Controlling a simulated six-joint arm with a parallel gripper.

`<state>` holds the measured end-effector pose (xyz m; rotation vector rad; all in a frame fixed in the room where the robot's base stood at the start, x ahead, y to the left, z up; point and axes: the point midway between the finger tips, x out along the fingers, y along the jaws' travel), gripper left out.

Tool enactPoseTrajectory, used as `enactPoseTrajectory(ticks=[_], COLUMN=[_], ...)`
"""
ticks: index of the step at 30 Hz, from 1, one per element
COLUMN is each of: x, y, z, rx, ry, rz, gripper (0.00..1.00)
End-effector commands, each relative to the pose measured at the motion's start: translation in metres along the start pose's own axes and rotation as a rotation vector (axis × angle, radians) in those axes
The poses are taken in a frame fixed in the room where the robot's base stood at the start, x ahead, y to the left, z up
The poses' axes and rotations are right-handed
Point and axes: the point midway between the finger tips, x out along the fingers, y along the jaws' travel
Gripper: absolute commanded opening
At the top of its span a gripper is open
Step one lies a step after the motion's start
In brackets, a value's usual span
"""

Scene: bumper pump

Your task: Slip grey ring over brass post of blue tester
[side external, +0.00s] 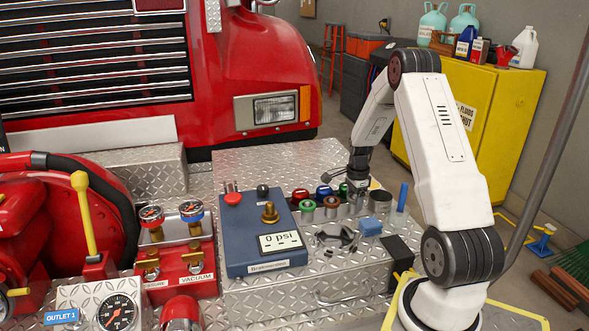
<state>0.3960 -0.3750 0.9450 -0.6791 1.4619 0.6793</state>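The blue tester (240,240) lies on the diamond-plate bumper with a display reading 0 psi. Its brass post (269,213) stands upright with nothing around it. My gripper (357,196) points down at the right end of a row of small ring-like fittings, right of the tester and well away from the post. A grey piece (355,208) that looks like the grey ring is right below or between the fingers, partly hidden by them. Whether the fingers touch it, or are open or shut, is too small to tell.
Green (308,209) and brown (331,204) ring fittings stand left of my gripper, with red, blue and green ones behind. A metal cup (380,202), blue block (370,227) and dark star-shaped part (337,238) are near. The red gauge unit (188,265) stands left of the tester.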

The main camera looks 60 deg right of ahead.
Motion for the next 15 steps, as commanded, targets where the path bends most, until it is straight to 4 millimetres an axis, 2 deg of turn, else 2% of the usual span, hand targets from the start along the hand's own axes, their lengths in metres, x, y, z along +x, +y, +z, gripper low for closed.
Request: enactPoseTrajectory(ticks=[15], x=[-0.012], y=[0.0], z=[0.0], rx=[0.0], ry=[0.0], rz=[-0.001], gripper=[0.39])
